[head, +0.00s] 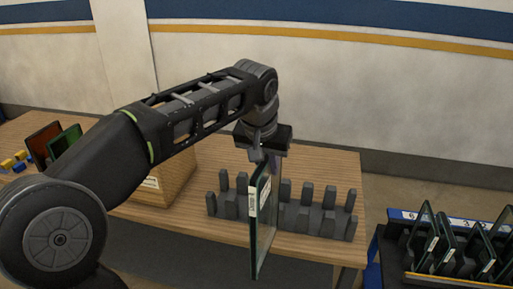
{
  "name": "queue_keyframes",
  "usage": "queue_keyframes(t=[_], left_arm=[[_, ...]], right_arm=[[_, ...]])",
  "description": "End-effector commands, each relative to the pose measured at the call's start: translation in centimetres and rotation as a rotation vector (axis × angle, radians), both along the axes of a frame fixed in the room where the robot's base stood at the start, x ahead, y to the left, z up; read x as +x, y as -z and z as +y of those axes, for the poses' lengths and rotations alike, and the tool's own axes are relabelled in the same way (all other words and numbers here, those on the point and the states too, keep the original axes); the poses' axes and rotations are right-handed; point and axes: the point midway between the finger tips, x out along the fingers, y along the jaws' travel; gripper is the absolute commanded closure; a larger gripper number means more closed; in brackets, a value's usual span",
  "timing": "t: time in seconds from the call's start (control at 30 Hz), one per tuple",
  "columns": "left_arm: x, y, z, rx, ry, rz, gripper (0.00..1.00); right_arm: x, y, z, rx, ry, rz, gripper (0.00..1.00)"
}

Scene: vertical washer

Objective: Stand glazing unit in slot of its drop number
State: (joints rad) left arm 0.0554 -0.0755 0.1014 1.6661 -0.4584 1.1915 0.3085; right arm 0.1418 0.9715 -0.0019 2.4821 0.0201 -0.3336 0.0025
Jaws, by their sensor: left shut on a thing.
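My left gripper (263,156) points down and is shut on the top edge of a glazing unit (264,232). The unit is a clear pane with dark edges and a white label, hanging upright and seen nearly edge-on. It hides part of a grey pegged rack (326,224) on the wooden table; I cannot tell whether it touches the rack. At the right, a dark and blue slotted rack (385,245) holds several upright panes (446,246) with white labels. Its number strip (440,219) shows what look like 6 and 3; other numbers are hidden or cut off. My right gripper is not in view.
A wooden box (176,182) stands on the table (205,232) left of the pegged rack. A reddish-brown pane (42,143), a green pane (65,141) and small yellow and blue blocks (13,162) are at the far left. A floor gap separates the table from the slotted rack.

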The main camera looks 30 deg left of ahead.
Motion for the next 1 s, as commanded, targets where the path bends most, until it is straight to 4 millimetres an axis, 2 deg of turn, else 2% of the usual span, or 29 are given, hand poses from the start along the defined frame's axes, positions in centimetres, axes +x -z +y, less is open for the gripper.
queue_keyframes(t=[0.17, 0.4, 0.6, 1.0], left_arm=[[0.7, 3.1, -2.4, 0.001, 0.048, -0.005, 1.0], [1.8, 9.1, -6.7, 0.0, 0.131, -0.005, 1.0], [2.5, 13.1, -9.4, 0.0, 0.186, -0.005, 1.0], [3.3, 17.2, -12.3, -0.001, 0.241, -0.007, 1.0]], right_arm=[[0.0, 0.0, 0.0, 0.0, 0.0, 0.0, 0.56], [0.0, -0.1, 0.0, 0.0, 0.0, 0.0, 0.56], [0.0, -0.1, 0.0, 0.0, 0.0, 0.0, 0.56], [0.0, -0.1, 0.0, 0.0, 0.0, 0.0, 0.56]])
